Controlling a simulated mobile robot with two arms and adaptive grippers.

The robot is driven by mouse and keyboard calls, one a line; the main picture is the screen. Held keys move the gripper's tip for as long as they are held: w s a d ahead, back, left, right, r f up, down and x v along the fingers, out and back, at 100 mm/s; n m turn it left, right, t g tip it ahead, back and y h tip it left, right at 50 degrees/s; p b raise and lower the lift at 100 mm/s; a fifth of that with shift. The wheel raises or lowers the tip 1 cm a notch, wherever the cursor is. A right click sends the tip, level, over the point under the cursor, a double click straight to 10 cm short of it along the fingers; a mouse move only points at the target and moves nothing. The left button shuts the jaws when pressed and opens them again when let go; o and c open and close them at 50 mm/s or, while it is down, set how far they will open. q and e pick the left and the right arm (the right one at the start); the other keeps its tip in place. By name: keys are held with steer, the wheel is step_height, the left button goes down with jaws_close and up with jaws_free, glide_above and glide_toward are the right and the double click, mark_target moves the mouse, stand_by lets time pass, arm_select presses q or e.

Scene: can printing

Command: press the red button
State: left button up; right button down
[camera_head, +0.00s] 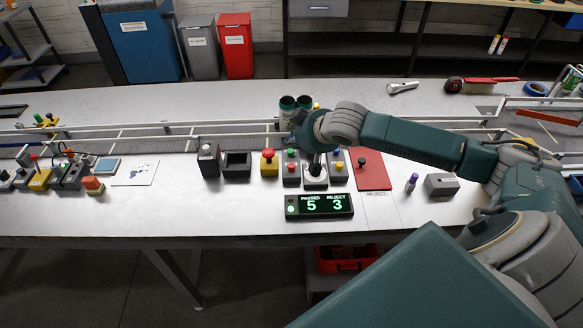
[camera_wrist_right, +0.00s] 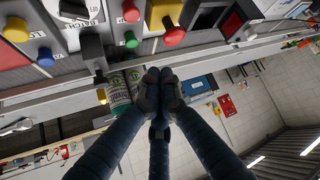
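A small control box (camera_head: 291,175) stands on the table, with a green button above a red button (camera_head: 291,167). The red button (camera_wrist_right: 131,11) and the green button (camera_wrist_right: 130,40) also show in the right wrist view. To its left, a yellow box carries a larger red mushroom button (camera_head: 268,153); this also shows in the right wrist view (camera_wrist_right: 174,36). My right gripper (camera_wrist_right: 160,76) has its fingers together with nothing between them. In the head view it hangs above the boxes, mostly hidden by its own wrist. No contact with a button is visible. My left gripper is out of view.
A joystick box (camera_head: 314,183) and a box with yellow and blue buttons (camera_head: 338,176) stand close on the right. A lit counter display (camera_head: 320,206) reads passed 5, reject 3. Green cans (camera_head: 287,104) stand behind by the conveyor (camera_head: 220,133). A red mat (camera_head: 372,173) lies further right.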

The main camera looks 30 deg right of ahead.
steer(key=b, duration=0.5)
glide_above(292, 168)
step_height(292, 168, down, 6)
steer(key=shift+w+r, duration=0.1)
steer(key=shift+r, duration=0.1)
steer(key=shift+f, duration=0.9)
steer(key=shift+f, duration=0.1)
steer(key=shift+f, duration=0.3)
steer(key=shift+f+b, duration=0.4)
steer(key=shift+f, duration=0.55)
stand_by(0.8)
steer(key=shift+r, duration=0.15)
steer(key=shift+r+p, duration=1.15)
steer(key=shift+p, duration=0.2)
